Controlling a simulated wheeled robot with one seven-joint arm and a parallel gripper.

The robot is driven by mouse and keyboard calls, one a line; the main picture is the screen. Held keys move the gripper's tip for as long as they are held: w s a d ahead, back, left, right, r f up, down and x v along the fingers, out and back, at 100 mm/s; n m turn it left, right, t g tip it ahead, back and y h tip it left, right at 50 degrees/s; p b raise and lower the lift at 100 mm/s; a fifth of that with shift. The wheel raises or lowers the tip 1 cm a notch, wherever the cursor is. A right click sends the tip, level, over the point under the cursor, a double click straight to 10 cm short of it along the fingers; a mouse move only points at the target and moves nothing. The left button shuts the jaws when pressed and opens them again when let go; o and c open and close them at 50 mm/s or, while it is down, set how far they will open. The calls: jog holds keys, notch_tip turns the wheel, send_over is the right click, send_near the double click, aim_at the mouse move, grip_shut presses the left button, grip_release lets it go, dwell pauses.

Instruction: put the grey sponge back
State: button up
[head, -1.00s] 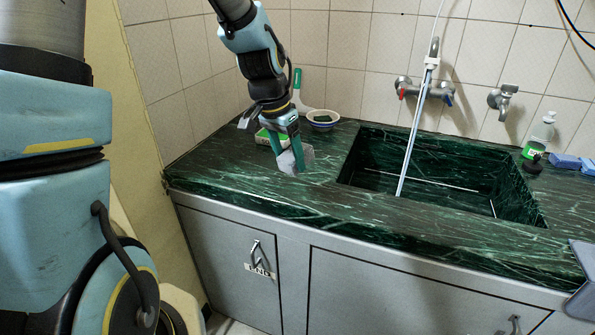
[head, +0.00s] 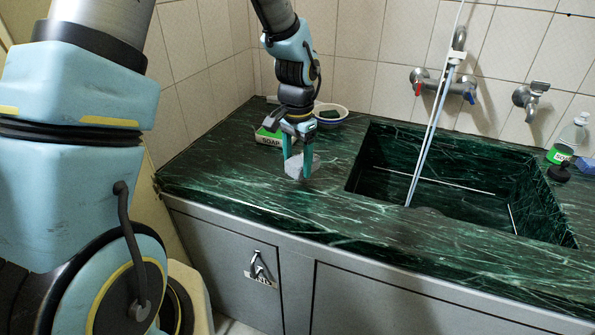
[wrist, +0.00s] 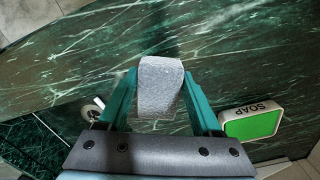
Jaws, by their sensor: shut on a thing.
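The grey sponge (head: 302,166) is a light grey block between the two teal fingers of my gripper (head: 298,168). In the wrist view the sponge (wrist: 160,84) fills the space between the fingertips (wrist: 160,92), and its far end sticks out past them. My gripper is shut on it and points down over the green marble counter, left of the sink. The sponge is at or just above the counter top; I cannot tell whether it touches.
A green and white soap box (head: 268,136) lies just left of my gripper; it also shows in the wrist view (wrist: 252,122). The sink (head: 440,180) opens to the right. A bottle (head: 568,138) stands at far right. The front-left counter (head: 225,165) is clear.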

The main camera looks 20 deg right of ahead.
aim_at(297, 161)
jog(key=shift+f, duration=1.8)
jog(key=shift+f, duration=0.1)
jog(key=o, duration=1.2)
notch_tip(297, 161, up, 12)
jog(key=shift+r+b, duration=0.15)
jog(key=shift+b, duration=0.35)
jog(key=s+a+n, duration=0.1)
jog(key=a+n, duration=0.3)
jog(key=a, duration=0.5)
jog(key=s+a+n+t, duration=0.1)
jog(key=a+n, duration=0.3)
jog(key=a, duration=0.6)
jog(key=s+a+n, duration=0.1)
jog(key=a+n, duration=0.3)
jog(key=a, duration=0.5)
jog(key=shift+s+a+f+t, duration=0.15)
jog(key=shift+a+f+t, duration=0.15)
